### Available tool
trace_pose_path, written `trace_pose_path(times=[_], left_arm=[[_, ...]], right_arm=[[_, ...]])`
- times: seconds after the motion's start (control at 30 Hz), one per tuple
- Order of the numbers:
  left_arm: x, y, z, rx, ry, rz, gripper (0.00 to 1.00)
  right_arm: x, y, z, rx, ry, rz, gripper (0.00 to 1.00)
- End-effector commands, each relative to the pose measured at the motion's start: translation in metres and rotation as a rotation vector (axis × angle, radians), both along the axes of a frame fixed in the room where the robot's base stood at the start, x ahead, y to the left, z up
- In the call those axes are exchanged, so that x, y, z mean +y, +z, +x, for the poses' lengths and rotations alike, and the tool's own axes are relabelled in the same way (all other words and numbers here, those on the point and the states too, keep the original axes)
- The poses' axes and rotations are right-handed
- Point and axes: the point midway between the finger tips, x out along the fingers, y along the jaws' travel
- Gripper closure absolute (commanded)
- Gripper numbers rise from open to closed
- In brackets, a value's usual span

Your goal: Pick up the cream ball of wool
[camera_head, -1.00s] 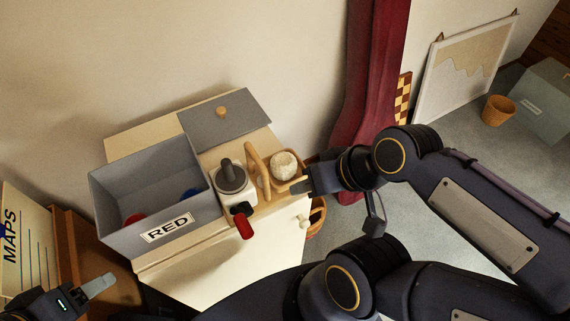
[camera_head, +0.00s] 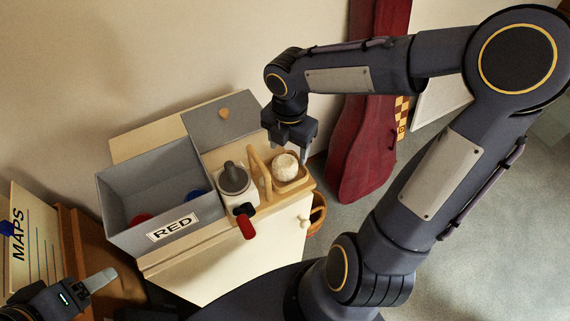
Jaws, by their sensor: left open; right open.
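The cream ball of wool (camera_head: 285,168) sits in the right-hand compartment of a small wooden carrier (camera_head: 304,182) with an upright handle, on top of the pale cabinet. My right gripper (camera_head: 291,154) points down just above and behind the ball, its fingers apart. One finger is near the ball's right side; I cannot tell whether it touches. My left gripper (camera_head: 104,280) is open and empty at the lower left, far from the ball; part of it is cut off.
A grey box labelled RED (camera_head: 160,205) holds red and blue items. A white grinder-like canister (camera_head: 236,185) with a red handle stands left of the carrier. A grey lid (camera_head: 222,118) lies behind. A dark red case (camera_head: 368,150) leans on the wall.

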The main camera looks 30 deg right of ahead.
Motion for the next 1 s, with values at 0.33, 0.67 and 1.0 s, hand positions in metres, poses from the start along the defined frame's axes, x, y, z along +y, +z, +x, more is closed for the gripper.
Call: trace_pose_path(times=[0.33,0.67,1.0], left_arm=[[0.000,-0.002,0.000,0.000,0.000,0.000,0.38],[0.000,-0.008,0.000,0.000,0.000,0.000,0.38],[0.000,-0.009,0.000,0.000,0.000,0.000,0.38]], right_arm=[[0.002,-0.027,0.011,0.017,0.159,0.008,0.37],[0.002,-0.072,0.012,0.018,0.156,0.009,0.37],[0.002,-0.084,0.013,0.013,0.154,0.006,0.37]])
